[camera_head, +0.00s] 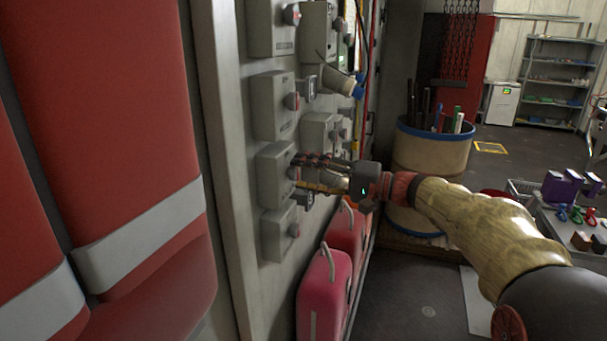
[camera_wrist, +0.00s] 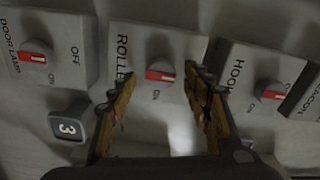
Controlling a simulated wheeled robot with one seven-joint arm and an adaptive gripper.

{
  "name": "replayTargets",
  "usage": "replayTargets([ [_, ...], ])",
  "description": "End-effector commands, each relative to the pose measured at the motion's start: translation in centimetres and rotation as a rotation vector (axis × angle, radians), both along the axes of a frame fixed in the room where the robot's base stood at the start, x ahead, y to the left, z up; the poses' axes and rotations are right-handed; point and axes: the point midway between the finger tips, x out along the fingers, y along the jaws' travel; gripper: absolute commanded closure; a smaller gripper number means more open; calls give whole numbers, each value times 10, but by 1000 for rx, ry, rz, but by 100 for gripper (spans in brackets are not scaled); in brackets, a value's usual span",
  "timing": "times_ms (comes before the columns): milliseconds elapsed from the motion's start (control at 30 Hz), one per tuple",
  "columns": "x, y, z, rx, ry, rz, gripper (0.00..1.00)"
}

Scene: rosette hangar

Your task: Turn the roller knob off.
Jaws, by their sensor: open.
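The roller knob (camera_wrist: 160,71) is a round grey knob with a red bar, on a grey box labelled "ROLLE…", the rest of the word being cut off. In the wrist view its red bar lies nearly level, with "ON" just below it; no "OFF" mark shows on this box. My gripper (camera_wrist: 160,80) is open, one finger on each side of the knob, with visible gaps between. In the head view my gripper (camera_head: 298,172) reaches the roller box (camera_head: 273,174) on the wall panel, and the fingers hide the knob there.
The door lamp knob (camera_wrist: 36,53) is left of the roller box and the hook knob (camera_wrist: 270,91) right, in the wrist view. In the head view, pink cases (camera_head: 323,295) stand below and a tool barrel (camera_head: 430,155) behind.

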Motion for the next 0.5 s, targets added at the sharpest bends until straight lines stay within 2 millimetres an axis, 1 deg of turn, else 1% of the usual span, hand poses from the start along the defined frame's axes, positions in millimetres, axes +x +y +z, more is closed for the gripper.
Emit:
replayTargets([
  [167, -9, -29, 0, -1, 0, -4, 51],
  [400, -26, -75, 0, -1, 0, -4, 51],
  [500, -31, -89, -1, 0, 0, -4, 51],
])
